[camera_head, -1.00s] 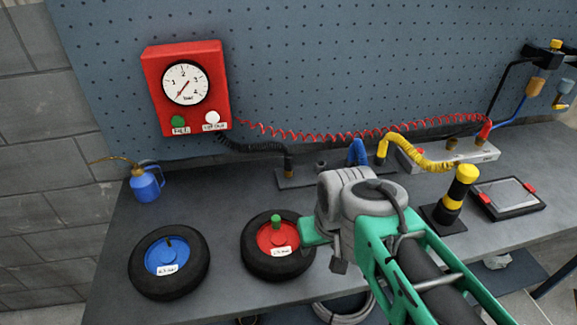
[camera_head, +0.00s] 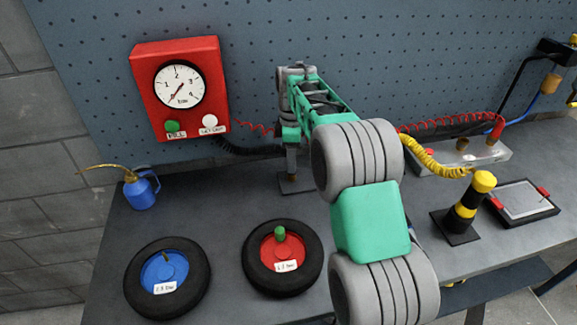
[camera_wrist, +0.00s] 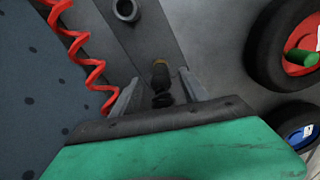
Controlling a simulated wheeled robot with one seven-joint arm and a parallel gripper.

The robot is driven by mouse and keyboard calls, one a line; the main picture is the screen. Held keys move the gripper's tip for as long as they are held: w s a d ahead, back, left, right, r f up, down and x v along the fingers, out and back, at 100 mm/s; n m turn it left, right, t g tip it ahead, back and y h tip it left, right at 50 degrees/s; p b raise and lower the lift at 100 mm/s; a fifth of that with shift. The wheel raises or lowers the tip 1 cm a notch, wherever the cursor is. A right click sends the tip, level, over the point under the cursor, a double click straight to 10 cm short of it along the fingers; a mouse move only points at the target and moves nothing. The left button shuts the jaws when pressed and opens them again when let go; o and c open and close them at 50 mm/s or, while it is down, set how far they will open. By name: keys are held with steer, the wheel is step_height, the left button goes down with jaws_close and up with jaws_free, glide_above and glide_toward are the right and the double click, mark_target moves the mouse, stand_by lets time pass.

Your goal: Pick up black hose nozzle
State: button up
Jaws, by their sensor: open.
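The black hose nozzle (camera_wrist: 161,78) stands on a small grey base plate and shows between the two fingers of my gripper (camera_wrist: 161,90) in the wrist view. My gripper is open, with one finger on each side of the nozzle; I cannot tell whether either finger touches it. In the head view my gripper (camera_head: 291,165) points down over the base plate (camera_head: 296,186) at the back of the bench, and my arm hides most of the nozzle. The black hose (camera_head: 245,150) runs from the red gauge box (camera_head: 180,88) toward it.
A red coiled hose (camera_wrist: 82,45) lies close beside one finger. An empty grey socket (camera_wrist: 126,10) is near the nozzle. Two tyres, with a red hub (camera_head: 282,252) and a blue hub (camera_head: 165,272), lie in front.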

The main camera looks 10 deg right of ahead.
step_height(320, 180, down, 4)
steer(key=shift+d+f+p, duration=0.1)
steer(key=shift+f+p, duration=0.15)
steer(key=shift+p, duration=0.2)
jaws_close()
stand_by(0.4)
